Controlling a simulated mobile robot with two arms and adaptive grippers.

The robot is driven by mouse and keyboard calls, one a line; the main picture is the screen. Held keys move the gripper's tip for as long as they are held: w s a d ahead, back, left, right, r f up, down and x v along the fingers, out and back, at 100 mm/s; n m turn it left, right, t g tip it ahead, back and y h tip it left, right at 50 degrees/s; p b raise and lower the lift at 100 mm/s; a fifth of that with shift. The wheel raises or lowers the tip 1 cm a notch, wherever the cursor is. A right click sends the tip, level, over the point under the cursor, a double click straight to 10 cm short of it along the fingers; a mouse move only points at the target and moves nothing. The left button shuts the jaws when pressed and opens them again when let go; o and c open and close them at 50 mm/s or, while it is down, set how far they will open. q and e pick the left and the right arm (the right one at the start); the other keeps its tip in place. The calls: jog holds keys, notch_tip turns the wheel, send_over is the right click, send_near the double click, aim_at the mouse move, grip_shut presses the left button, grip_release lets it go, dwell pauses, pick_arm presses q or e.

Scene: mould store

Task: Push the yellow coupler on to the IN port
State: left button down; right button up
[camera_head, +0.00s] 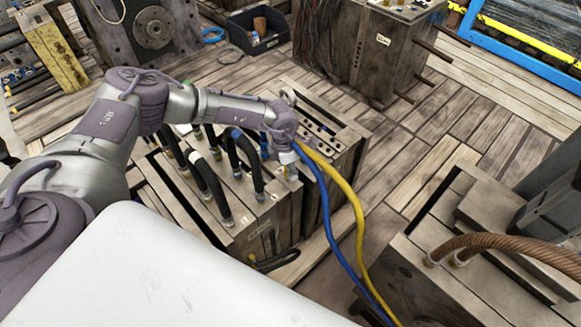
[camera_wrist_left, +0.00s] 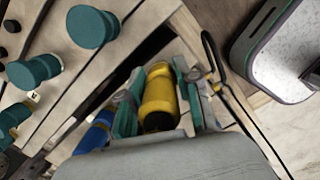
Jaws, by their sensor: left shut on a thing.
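The yellow coupler (camera_wrist_left: 159,98) is between the fingers of my left gripper (camera_wrist_left: 160,104) in the left wrist view, with a finger on each side, shut on it. In the head view my left gripper (camera_head: 290,163) is over the right part of the wooden-looking mould block (camera_head: 270,222). The yellow hose (camera_head: 357,215) runs from the gripper down to the right. A blue coupler (camera_wrist_left: 97,132) shows left of the gripper in the wrist view. The IN port and the coupler's front end cannot be made out. My right gripper is not in view.
Black looped hoses (camera_head: 207,180) stand on the block, left of the gripper. A blue hose (camera_head: 326,208) runs beside the yellow one. Another block with a brown rope-like hose (camera_head: 505,243) is at right. Plank floor (camera_head: 400,155) lies open behind.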

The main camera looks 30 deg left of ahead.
pick_arm(q)
jog(key=shift+f+b, duration=0.3)
jog(key=shift+f, duration=0.4)
dwell(1.7)
jog(key=c, duration=0.7)
grip_release()
jog(key=shift+s+a+r, duration=0.1)
jog(key=shift+r, duration=1.2)
jog(key=shift+s+a+r, duration=0.15)
jog(key=shift+r, duration=1.2)
jog(key=shift+s+a+r, duration=0.1)
jog(key=shift+r, duration=1.2)
jog(key=shift+r, duration=0.1)
